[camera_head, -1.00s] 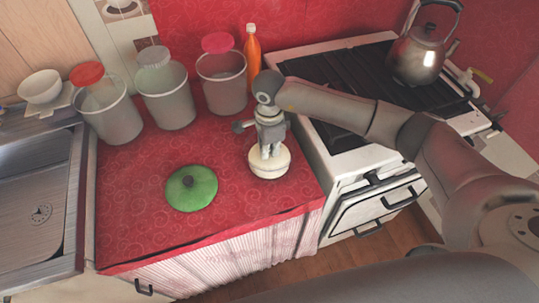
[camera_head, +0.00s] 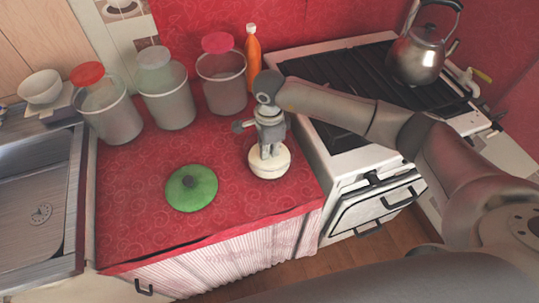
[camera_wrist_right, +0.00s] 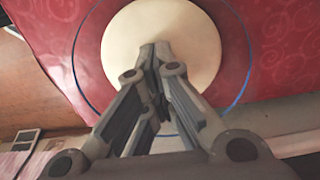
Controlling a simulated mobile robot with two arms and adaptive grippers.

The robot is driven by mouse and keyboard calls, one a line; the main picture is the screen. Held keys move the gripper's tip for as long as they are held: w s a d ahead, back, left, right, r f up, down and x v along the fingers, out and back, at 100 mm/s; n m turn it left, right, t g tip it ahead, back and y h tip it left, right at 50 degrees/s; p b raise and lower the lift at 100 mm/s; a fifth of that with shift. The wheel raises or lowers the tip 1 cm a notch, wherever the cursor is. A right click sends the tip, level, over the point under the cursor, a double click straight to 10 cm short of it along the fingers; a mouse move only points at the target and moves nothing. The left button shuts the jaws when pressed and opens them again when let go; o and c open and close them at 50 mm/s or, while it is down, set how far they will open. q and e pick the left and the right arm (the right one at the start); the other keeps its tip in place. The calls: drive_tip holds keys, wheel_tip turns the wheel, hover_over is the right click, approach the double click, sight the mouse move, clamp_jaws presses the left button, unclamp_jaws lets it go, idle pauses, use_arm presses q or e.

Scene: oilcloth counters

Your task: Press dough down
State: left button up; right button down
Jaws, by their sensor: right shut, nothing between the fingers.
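The dough is a pale round disc (camera_head: 270,168) on the red counter near its right edge. It also shows in the right wrist view as a cream circle (camera_wrist_right: 185,30) with a thin blue ring around it. My right gripper (camera_head: 268,152) points down at the dough, fingers together and empty. In the right wrist view the closed fingertips (camera_wrist_right: 155,48) lie over the middle of the dough; whether they touch it is hard to tell. My left gripper is not in view.
A green lid (camera_head: 191,190) lies left of the dough. Three canisters with coloured lids (camera_head: 222,85) and an orange bottle (camera_head: 253,55) stand behind. A stove (camera_head: 345,95) with a kettle (camera_head: 418,55) is at right, a sink (camera_head: 35,210) at left.

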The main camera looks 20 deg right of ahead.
drive_tip(key=shift+s+r+p, duration=0.1)
drive_tip(key=shift+r+p, duration=0.15)
drive_tip(key=shift+p, duration=0.15)
wheel_tip(320, 180, up, 8)
drive_tip(key=p, duration=0.4)
drive_tip(key=shift+r, duration=0.15)
